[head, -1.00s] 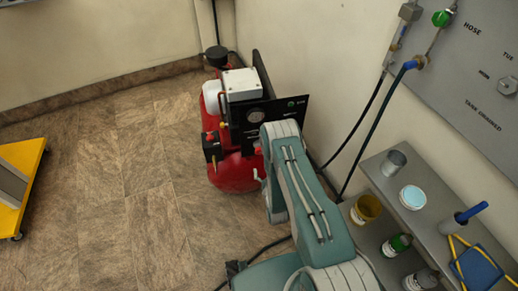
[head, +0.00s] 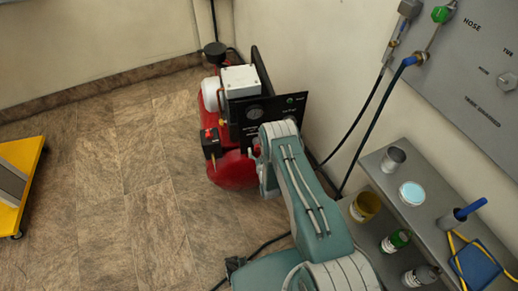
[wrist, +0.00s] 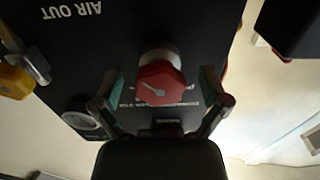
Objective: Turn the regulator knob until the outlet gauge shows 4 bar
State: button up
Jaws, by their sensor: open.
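The red regulator knob (wrist: 160,84), with a pale pointer mark on its face, sits on the black panel in the wrist view. My gripper (wrist: 160,78) is open, with one finger on each side of the knob and a visible gap to both. A round gauge (wrist: 82,121) is at the lower left, partly covered by a finger, and its reading cannot be made out. In the head view the black panel (head: 284,105) carries a gauge (head: 254,113), too small to read. My arm hides the knob and most of the gripper there.
The red compressor (head: 232,171) stands near the wall. A grey shelf (head: 372,165) with cans and bottles is at the right, below a grey wall board (head: 480,60) with hoses. A yellow cart (head: 22,152) is at the left. The tiled floor between is clear.

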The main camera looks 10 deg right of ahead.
jog(key=c, duration=1.2)
jog(key=shift+o, duration=0.3)
jog(key=shift+d+n, duration=0.1)
jog(key=shift+n, duration=2)
jog(key=shift+r, duration=0.1)
jog(key=o, duration=1.1)
jog(key=shift+o, duration=0.2)
jog(key=s, duration=1.2)
